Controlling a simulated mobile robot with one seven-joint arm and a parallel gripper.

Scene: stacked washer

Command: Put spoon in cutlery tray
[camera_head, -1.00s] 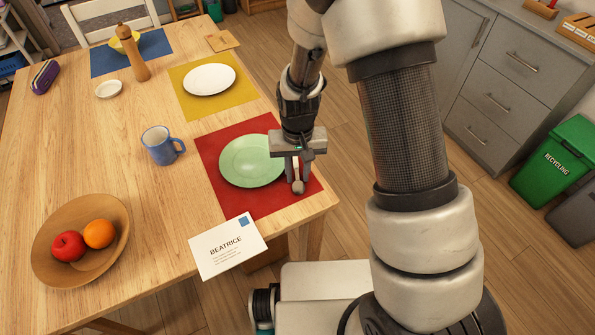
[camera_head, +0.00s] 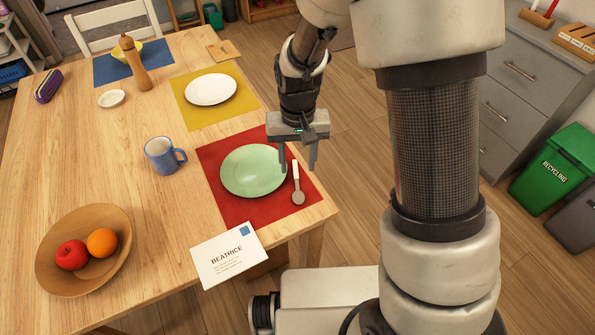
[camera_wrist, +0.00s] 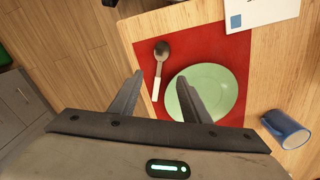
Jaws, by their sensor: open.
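A spoon (camera_head: 297,184) with a white handle and metal bowl lies on the red placemat (camera_head: 232,213), right of the green plate (camera_head: 252,170). In the wrist view the spoon (camera_wrist: 159,68) lies left of the green plate (camera_wrist: 213,82), its handle end near and between the open fingers. My gripper (camera_head: 297,170) is open and empty, above the far part of the red placemat by the spoon's handle. The gripper also shows in the wrist view (camera_wrist: 157,96). I cannot tell its exact height over the spoon. No cutlery tray is visible in these frames.
A blue mug (camera_head: 162,156), a white card (camera_head: 228,255) and a wooden bowl (camera_head: 80,250) with fruit stand on the table. A yellow placemat (camera_head: 185,112) with a white plate lies behind. Grey drawers (camera_head: 518,105) and a green recycling bin (camera_head: 556,168) are at right.

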